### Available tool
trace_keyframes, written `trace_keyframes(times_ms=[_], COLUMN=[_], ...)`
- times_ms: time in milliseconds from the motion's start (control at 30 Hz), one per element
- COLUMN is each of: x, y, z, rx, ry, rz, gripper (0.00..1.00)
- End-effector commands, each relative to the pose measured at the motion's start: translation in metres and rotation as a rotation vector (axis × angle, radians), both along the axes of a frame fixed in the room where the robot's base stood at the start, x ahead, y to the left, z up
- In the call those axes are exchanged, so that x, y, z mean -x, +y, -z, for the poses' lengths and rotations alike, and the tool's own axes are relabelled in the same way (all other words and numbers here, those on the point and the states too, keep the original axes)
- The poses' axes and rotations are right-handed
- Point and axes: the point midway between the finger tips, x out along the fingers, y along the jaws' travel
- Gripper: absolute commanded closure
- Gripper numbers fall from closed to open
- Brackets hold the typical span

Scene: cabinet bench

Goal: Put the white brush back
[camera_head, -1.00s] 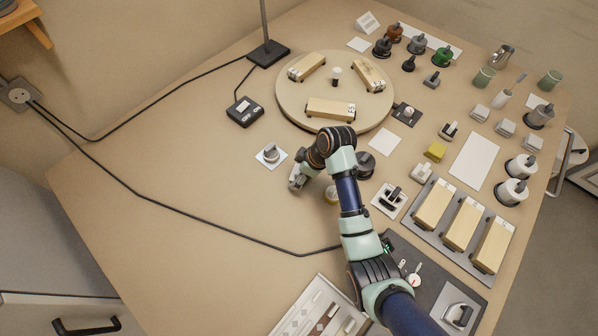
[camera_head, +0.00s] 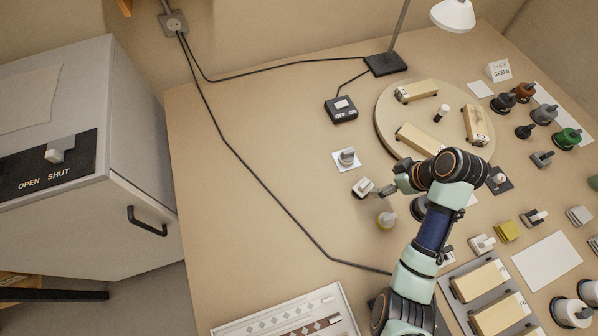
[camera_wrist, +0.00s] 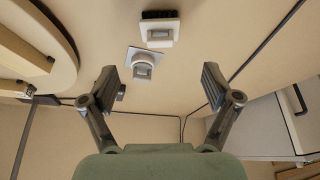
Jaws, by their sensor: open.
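A white block with a dark bristled edge, which looks like the white brush (camera_head: 361,187), lies on the bench left of the arm's end. It shows at the top of the wrist view (camera_wrist: 160,33), beyond my open fingers and not between them. My gripper (camera_wrist: 160,82) is open and empty; in the head view it (camera_head: 388,189) is small and partly hidden by my wrist, close to the brush's right side. A grey-white knob on a white square plate (camera_head: 338,165) stands just behind the brush, apart from it.
A round board (camera_head: 383,139) with wooden blocks is behind my arm. A black cable (camera_head: 262,180) crosses the left bench. A cabinet (camera_head: 150,200) with an OPEN/SHUT switch stands left. Bench between cable and tray (camera_head: 290,312) is clear.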

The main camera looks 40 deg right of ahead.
Motion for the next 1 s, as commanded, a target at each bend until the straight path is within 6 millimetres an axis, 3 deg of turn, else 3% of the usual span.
trace_keyframes(times_ms=[167, 267, 367, 400, 467, 500, 600, 700, 800, 1000], x=[-0.004, -0.034, -0.090, -0.112, -0.140, -0.152, -0.162, -0.155, -0.147, -0.145], y=[0.003, 0.028, 0.087, 0.120, 0.176, 0.214, 0.303, 0.362, 0.388, 0.394], z=[-0.001, -0.007, -0.025, -0.037, -0.059, -0.074, -0.116, -0.149, -0.166, -0.171], rx=[0.005, 0.041, 0.110, 0.136, 0.160, 0.163, 0.123, 0.055, 0.008, -0.005], ry=[-0.002, -0.020, -0.089, -0.140, -0.233, -0.304, -0.484, -0.619, -0.682, -0.699], rz=[-0.001, -0.002, 0.004, 0.009, 0.016, 0.020, 0.023, 0.022, 0.026, 0.030], gripper=[0.12, 0.12, 0.12, 0.12, 0.12, 0.12, 0.12, 0.12, 0.12, 0.12])
